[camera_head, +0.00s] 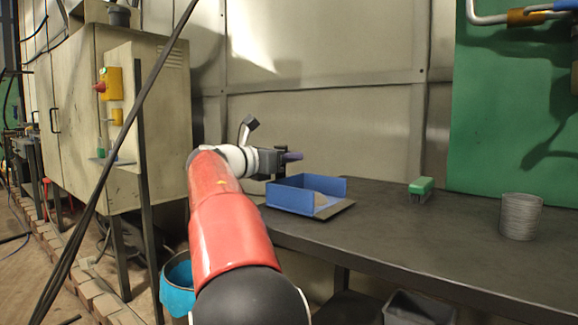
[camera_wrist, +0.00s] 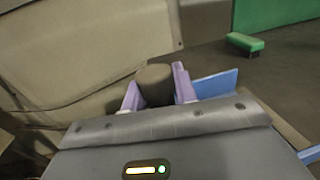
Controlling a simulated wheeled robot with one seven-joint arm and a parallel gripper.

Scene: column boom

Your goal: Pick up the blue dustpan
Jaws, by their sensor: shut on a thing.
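The blue dustpan (camera_head: 289,199) is at the left end of the dark table in the head view, its open side facing right. In the wrist view a strip of its blue wall (camera_wrist: 217,84) shows just right of my gripper's fingers. My gripper (camera_head: 291,157) is above the back of the dustpan. In the wrist view the purple fingers of my gripper (camera_wrist: 156,86) stand on either side of a dark rounded handle and are shut on it. The lower part of the handle is hidden. I cannot tell whether the dustpan touches the table.
On the dark table (camera_head: 420,235), a green-topped brush (camera_head: 421,187) lies right of the dustpan, and a ribbed grey cylinder (camera_head: 520,216) stands farther right. A wall panel (camera_head: 320,120) rises behind. A bin with a blue liner (camera_head: 178,285) stands on the floor at left.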

